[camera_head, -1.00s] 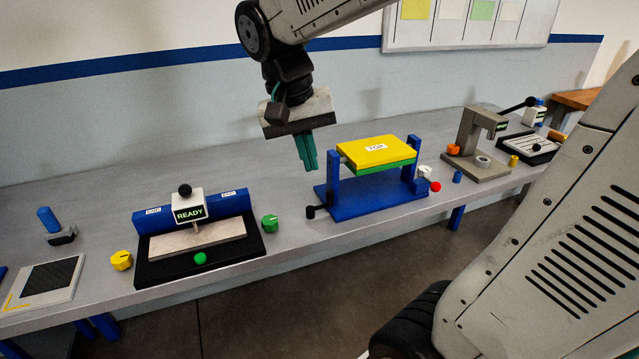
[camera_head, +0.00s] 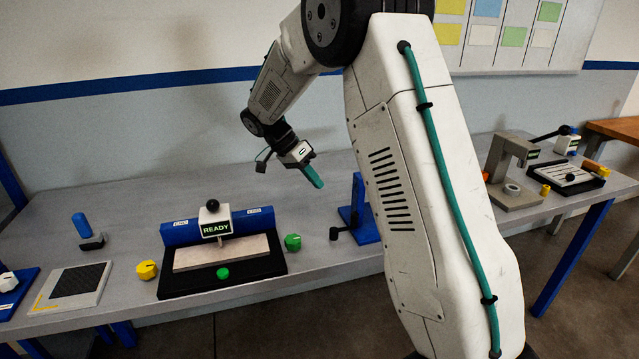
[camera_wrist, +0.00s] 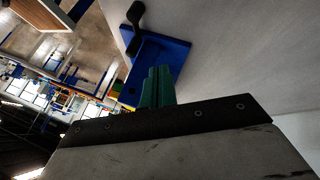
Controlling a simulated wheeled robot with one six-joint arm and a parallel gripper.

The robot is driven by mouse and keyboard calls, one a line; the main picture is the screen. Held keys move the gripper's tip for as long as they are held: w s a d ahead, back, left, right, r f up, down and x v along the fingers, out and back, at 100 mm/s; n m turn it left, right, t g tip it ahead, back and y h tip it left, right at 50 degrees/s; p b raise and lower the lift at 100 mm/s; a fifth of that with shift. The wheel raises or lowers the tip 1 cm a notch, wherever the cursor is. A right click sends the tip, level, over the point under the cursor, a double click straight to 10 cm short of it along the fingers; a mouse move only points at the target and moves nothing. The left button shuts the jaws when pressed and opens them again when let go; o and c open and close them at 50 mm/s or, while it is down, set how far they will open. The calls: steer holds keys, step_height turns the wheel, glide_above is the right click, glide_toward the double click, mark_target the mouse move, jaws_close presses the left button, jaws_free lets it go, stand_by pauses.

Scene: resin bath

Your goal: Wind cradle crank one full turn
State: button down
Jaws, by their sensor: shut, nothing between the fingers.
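The cradle is a blue stand (camera_head: 358,208), mostly hidden behind my arm in the head view; only its left upright and part of its base show. A black crank handle (camera_head: 336,234) sticks out at the stand's left side. In the wrist view the blue base (camera_wrist: 172,58) lies beyond the fingertips, with the black crank (camera_wrist: 136,14) at its upper left edge. My gripper (camera_head: 317,182) has green fingers pressed together, empty, above and left of the stand and apart from the crank. The fingers also show in the wrist view (camera_wrist: 158,74). The cradle's block is hidden in the head view.
A grey press stand (camera_head: 512,190) is at right. Bare bench lies behind the fixture.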

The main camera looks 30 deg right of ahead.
steer(key=x, duration=0.7)
steer(key=shift+s+d+f, duration=0.1)
steer(key=shift+s+f, duration=0.05)
steer(key=shift+f, duration=0.05)
steer(key=shift+s+d, duration=0.25)
steer(key=shift+s, duration=1)
steer(key=shift+s+d, duration=0.15)
steer(key=shift+s, duration=0.5)
steer(key=shift+s+d+m+g+y, duration=0.1)
steer(key=shift+s+m+g+y, duration=0.25)
steer(key=shift+m, duration=0.45)
